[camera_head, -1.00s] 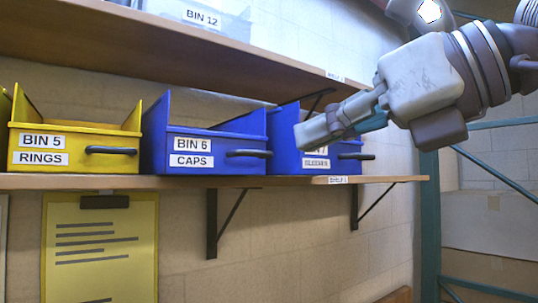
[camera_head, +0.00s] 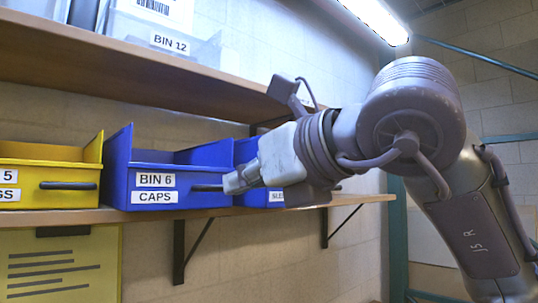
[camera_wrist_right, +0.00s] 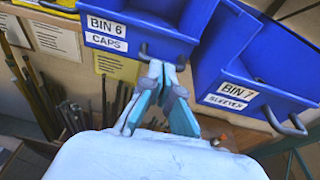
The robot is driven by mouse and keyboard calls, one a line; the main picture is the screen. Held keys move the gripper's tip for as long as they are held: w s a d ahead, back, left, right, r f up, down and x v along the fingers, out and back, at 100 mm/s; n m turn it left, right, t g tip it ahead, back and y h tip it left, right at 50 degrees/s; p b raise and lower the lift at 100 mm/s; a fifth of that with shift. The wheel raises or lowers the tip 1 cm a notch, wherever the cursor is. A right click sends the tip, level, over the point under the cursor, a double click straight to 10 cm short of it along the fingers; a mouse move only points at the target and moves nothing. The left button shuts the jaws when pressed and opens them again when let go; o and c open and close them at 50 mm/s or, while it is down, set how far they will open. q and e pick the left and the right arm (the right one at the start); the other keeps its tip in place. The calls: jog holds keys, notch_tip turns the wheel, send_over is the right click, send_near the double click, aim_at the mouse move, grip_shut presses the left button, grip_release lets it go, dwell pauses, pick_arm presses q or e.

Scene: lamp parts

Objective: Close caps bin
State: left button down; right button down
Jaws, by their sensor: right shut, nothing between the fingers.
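The caps bin (camera_head: 154,190) is a blue open-topped bin labelled BIN 6 CAPS, on the lower shelf. It also shows in the right wrist view (camera_wrist_right: 105,32). Its dark bar handle (camera_head: 205,187) is on the right part of its front. My right gripper (camera_head: 227,186) is shut and empty, its fingertips at the right end of this handle. In the right wrist view its fingertips (camera_wrist_right: 162,68) overlap the handle; whether they touch it I cannot tell. My left gripper is out of view.
The yellow bin 5 (camera_head: 30,178) stands left of the caps bin. The blue bin 7 (camera_wrist_right: 225,62) stands to the right, partly behind my right arm in the head view. The shelf board (camera_head: 60,217) runs beneath them. An upper shelf (camera_head: 100,75) hangs above.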

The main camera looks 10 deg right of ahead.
aim_at(211, 182)
jog(key=shift+w+a+f, duration=0.15)
jog(key=shift+w+a, duration=0.25)
jog(key=shift+w, duration=0.2)
jog(key=x, duration=0.2)
jog(key=r+x, duration=0.1)
jog(key=x, duration=0.4)
jog(key=shift+w+a+r+p, duration=0.15)
jog(key=shift+w+r+p, duration=0.15)
jog(key=shift+r+p, duration=0.1)
jog(key=shift+s, duration=0.1)
